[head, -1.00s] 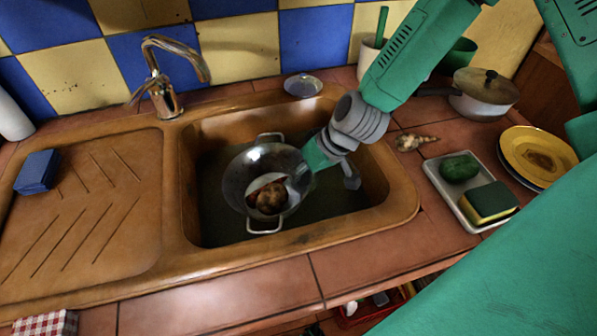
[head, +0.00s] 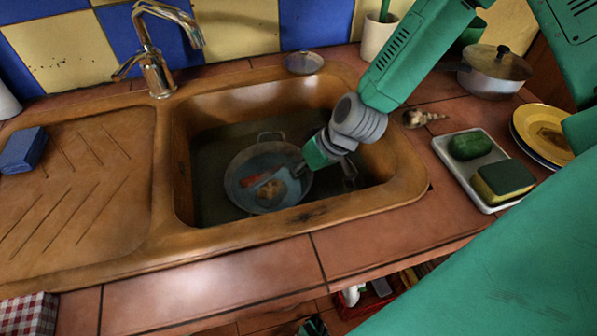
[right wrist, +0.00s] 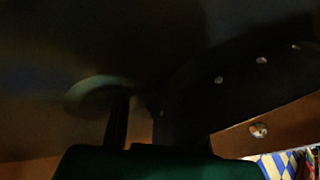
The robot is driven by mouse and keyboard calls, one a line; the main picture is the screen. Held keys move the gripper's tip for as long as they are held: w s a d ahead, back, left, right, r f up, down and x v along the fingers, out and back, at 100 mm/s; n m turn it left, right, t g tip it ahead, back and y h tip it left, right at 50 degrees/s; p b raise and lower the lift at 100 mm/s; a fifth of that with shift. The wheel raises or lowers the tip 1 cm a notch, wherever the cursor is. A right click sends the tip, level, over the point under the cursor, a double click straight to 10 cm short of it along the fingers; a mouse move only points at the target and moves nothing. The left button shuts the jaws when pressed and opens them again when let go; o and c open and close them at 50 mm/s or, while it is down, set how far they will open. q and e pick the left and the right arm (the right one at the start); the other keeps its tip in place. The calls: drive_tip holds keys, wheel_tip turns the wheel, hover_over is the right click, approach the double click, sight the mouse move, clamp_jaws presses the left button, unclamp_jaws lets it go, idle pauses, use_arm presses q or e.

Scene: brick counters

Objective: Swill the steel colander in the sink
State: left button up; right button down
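The steel colander (head: 244,196) sits low in the sink (head: 390,190), under dark water that tints it blue. A brown lump (head: 268,192) and an orange-red piece (head: 250,181) show inside it. My right gripper (head: 304,169) reaches down from the right and is shut on the colander's right rim; its fingertips are hard to make out. In the dark right wrist view my fingers (right wrist: 155,122) point at a dark curved surface, with a pale curved piece beside them.
The tap (head: 158,75) stands behind the sink. The ribbed drainboard (head: 120,150) with a blue sponge (head: 22,150) lies left. At right are a tray (head: 440,150) with a green scourer and sponge, yellow plates (head: 545,130), a lidded pot (head: 495,75) and a ginger root (head: 422,118).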

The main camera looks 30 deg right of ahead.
drive_tip(key=shift+r, duration=0.2)
idle(0.4)
drive_tip(key=shift+r+p, duration=0.45)
drive_tip(key=shift+p, duration=0.2)
drive_tip(key=shift+f, duration=0.2)
drive_tip(key=shift+f+b, duration=0.45)
drive_tip(key=shift+r+p, duration=0.65)
drive_tip(key=shift+f, duration=0.2)
drive_tip(key=shift+f+b, duration=0.45)
